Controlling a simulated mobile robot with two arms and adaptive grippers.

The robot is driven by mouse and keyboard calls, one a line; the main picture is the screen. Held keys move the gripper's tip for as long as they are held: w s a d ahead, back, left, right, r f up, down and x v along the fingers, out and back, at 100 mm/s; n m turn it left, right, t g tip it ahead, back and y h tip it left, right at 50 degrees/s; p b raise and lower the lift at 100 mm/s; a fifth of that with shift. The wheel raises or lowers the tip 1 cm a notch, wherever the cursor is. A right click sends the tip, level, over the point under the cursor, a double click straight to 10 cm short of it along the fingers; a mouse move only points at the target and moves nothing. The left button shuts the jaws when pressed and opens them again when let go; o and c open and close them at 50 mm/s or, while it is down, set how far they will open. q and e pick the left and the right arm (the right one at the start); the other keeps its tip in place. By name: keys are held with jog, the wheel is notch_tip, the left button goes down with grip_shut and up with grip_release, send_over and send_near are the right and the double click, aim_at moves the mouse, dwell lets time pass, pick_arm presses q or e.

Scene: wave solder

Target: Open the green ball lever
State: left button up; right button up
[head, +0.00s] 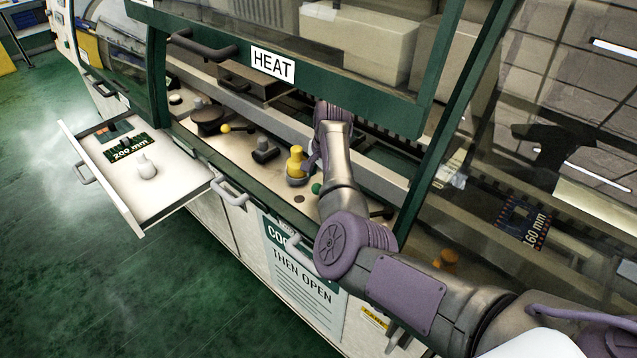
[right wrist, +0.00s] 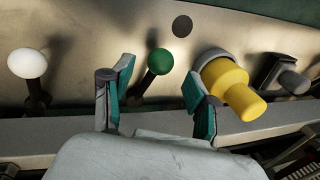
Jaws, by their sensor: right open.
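The green ball lever (right wrist: 159,62) has a round green knob on a dark stem. In the right wrist view it appears between and a little beyond the two open fingers of my right gripper (right wrist: 158,92). I see no clear contact between the fingers and the knob. In the head view a small part of the green ball (head: 316,188) shows beside my right arm, which hides much of the area around it. The fingers of my right gripper are hard to make out there. My left gripper is not in view.
A yellow knob (right wrist: 234,90) sits close to the right finger, and a white ball lever (right wrist: 28,64) stands to the left. A raised green-framed window marked HEAT (head: 273,64) hangs above. An open drawer (head: 180,199) holds a board marked 200 mm.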

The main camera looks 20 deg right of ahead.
jog(key=shift+w+a+f, duration=0.1)
jog(key=shift+w+f, duration=0.05)
jog(key=shift+f, duration=0.65)
jog(key=shift+w+f, duration=0.1)
jog(key=shift+f, duration=0.7)
grip_shut()
